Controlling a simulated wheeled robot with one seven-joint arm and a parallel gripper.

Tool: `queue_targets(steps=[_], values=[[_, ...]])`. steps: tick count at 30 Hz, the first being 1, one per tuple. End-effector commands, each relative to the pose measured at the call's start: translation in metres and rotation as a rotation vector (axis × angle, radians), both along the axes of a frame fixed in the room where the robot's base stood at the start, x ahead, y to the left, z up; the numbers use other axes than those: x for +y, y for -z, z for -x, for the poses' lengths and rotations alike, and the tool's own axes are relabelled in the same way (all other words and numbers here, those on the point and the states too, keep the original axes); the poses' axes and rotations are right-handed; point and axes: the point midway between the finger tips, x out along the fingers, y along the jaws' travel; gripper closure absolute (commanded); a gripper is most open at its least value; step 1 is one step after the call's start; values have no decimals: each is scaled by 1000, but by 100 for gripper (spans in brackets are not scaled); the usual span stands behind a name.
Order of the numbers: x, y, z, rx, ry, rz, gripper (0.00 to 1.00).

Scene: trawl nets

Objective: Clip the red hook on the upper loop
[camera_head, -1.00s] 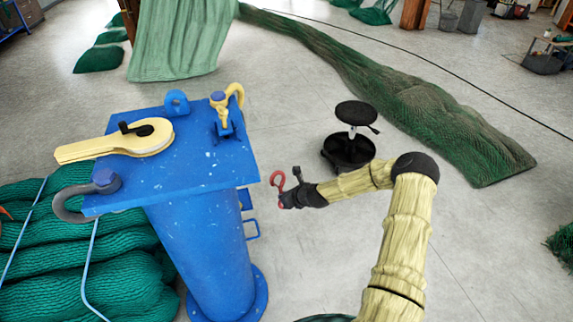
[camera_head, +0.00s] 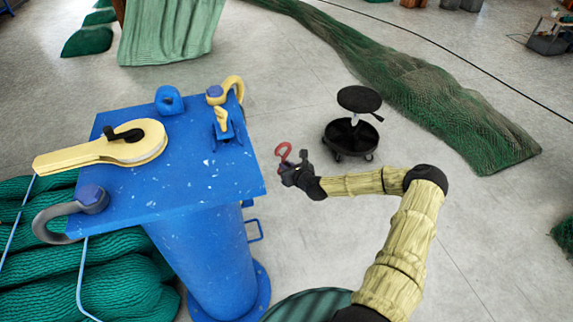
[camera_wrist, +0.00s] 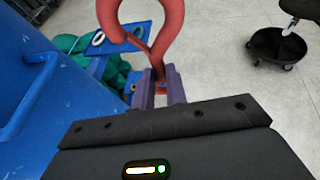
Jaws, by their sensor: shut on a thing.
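The red hook (camera_head: 284,151) is held in my gripper (camera_head: 291,170), which is shut on its lower end, to the right of the blue post (camera_head: 205,260). In the wrist view the hook (camera_wrist: 160,45) stands up from the purple fingers (camera_wrist: 156,88), its curved top cut off by the frame. Two blue loops stick out of the post's right side: an upper loop (camera_head: 247,203), seen almost edge-on just under the top plate, and a lower loop (camera_head: 261,230). The hook is apart from both. A blue loop (camera_wrist: 45,85) shows at the wrist view's left; which one I cannot tell.
The blue top plate (camera_head: 190,180) carries a cream pulley block (camera_head: 110,148), shackles and a yellow hook (camera_head: 233,88). A black wheeled stool (camera_head: 352,137) stands behind my gripper. Green nets (camera_head: 440,110) lie behind.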

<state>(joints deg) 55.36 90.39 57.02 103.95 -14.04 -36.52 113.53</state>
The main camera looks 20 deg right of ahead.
Motion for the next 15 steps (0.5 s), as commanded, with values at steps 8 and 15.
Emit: queue_targets(steps=[8, 15], values=[[-11, -1, 2, -1, 17, 0, 100], [4, -1, 1, 0, 1, 0, 100]])
